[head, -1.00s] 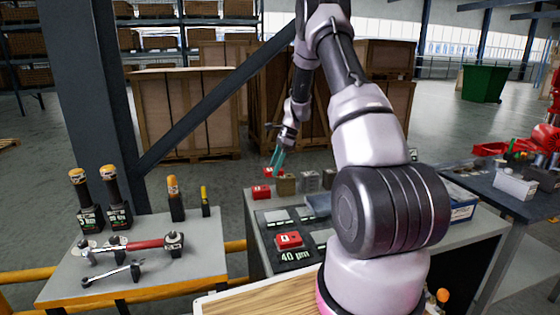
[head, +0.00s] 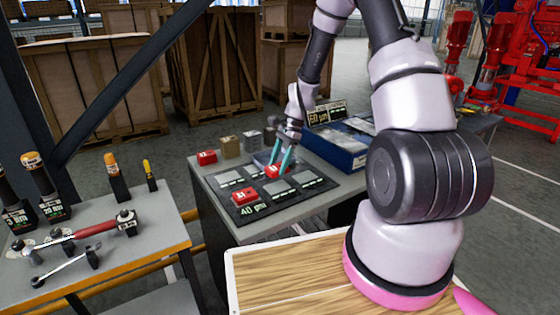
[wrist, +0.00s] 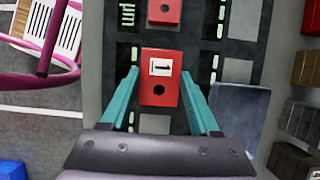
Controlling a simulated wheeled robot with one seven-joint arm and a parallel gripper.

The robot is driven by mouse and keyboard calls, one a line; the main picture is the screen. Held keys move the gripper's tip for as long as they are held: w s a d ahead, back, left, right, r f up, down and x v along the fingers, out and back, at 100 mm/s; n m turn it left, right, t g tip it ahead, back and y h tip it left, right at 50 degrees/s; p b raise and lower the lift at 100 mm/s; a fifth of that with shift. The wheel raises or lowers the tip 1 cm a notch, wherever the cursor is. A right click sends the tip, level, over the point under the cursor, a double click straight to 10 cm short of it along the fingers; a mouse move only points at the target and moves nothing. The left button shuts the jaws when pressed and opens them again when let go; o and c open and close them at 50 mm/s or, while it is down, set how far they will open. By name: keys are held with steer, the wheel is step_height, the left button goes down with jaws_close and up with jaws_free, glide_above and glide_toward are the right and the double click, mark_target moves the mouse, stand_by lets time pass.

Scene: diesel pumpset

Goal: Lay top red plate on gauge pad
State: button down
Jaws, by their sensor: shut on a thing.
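My gripper (head: 281,158) has teal fingers and is shut on a red plate (head: 274,171) over the far part of the dark gauge mat (head: 262,207). In the wrist view the held red plate (wrist: 160,92), with a white label and a dark hole, sits between the fingertips (wrist: 160,74). I cannot tell whether it touches the mat. A second red plate (head: 244,196) lies on the mat beside the "40 µm" mark; it also shows in the wrist view (wrist: 164,11). Grey rectangular pads (head: 281,188) show on the mat.
Another red block (head: 207,157) stands at the table's back left, beside a brown block (head: 229,146) and grey blocks. A blue bin (head: 347,160) stands right of the mat. A separate table at left holds a red-handled tool (head: 88,231) and several upright gauges.

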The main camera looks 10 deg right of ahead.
mark_target(279, 186)
steer(key=shift+w+f, duration=0.1)
steer(key=shift+f, duration=2.2)
steer(key=shift+f, duration=0.65)
steer(key=shift+c, duration=0.2)
jaws_free()
steer(key=v, duration=1)
steer(key=shift+d+r, duration=0.15)
steer(key=shift+r, duration=0.15)
step_height(279, 186, up, 6)
